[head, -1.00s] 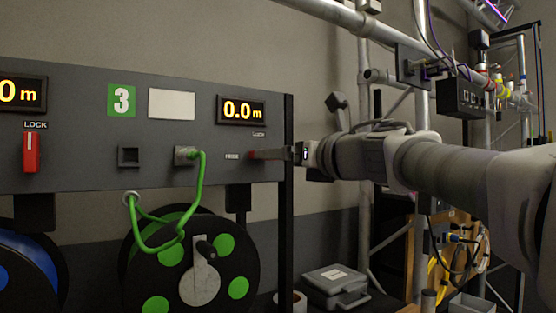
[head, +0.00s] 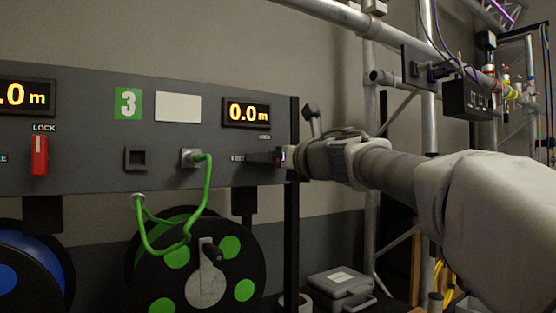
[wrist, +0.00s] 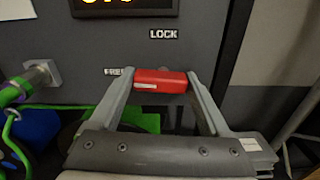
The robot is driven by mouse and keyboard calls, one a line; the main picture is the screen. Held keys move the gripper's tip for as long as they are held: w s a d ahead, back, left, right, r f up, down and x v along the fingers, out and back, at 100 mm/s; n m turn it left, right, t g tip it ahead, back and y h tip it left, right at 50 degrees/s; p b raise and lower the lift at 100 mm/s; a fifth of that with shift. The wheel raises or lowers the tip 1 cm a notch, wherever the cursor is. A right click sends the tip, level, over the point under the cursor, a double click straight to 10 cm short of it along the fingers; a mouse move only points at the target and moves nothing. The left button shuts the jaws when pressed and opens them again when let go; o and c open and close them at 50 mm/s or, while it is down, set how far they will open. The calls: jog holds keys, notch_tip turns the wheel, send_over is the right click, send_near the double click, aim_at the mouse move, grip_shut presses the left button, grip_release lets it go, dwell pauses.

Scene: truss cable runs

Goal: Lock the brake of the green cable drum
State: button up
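The green drum's red brake lever (wrist: 160,80) lies level on the grey panel in the wrist view. Its white mark is at the left end, toward the partly covered FREE label; the LOCK label (wrist: 163,34) is above it. My gripper (wrist: 161,75) has its fingers wide apart, one at each end of the lever; I cannot tell whether they touch it. In the head view my gripper (head: 270,157) is at the panel's right end and hides most of this lever. The green cable drum (head: 198,262) hangs below, under the green number 3 sign (head: 128,103).
A green cable (head: 207,190) loops from a panel socket to the drum. At left, another red lever (head: 39,155) stands upright under LOCK, above a blue drum (head: 25,262). A dark post (head: 291,230), a grey case (head: 341,286) and truss tubes (head: 428,110) are close by at right.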

jog(key=c, duration=0.9)
jog(key=shift+r+m+p, duration=0.1)
jog(key=shift+m+p, duration=0.2)
jog(key=shift+p, duration=0.1)
jog(key=m+p, duration=0.3)
jog(key=shift+r, duration=0.15)
jog(key=m+p, duration=0.4)
jog(key=m, duration=0.1)
jog(key=shift+r, duration=0.1)
jog(key=m+p, duration=0.4)
jog(key=shift+m, duration=0.4)
jog(key=shift+w+d+m+p, duration=0.1)
jog(key=shift+m+p, duration=1.15)
jog(key=shift+m, duration=0.55)
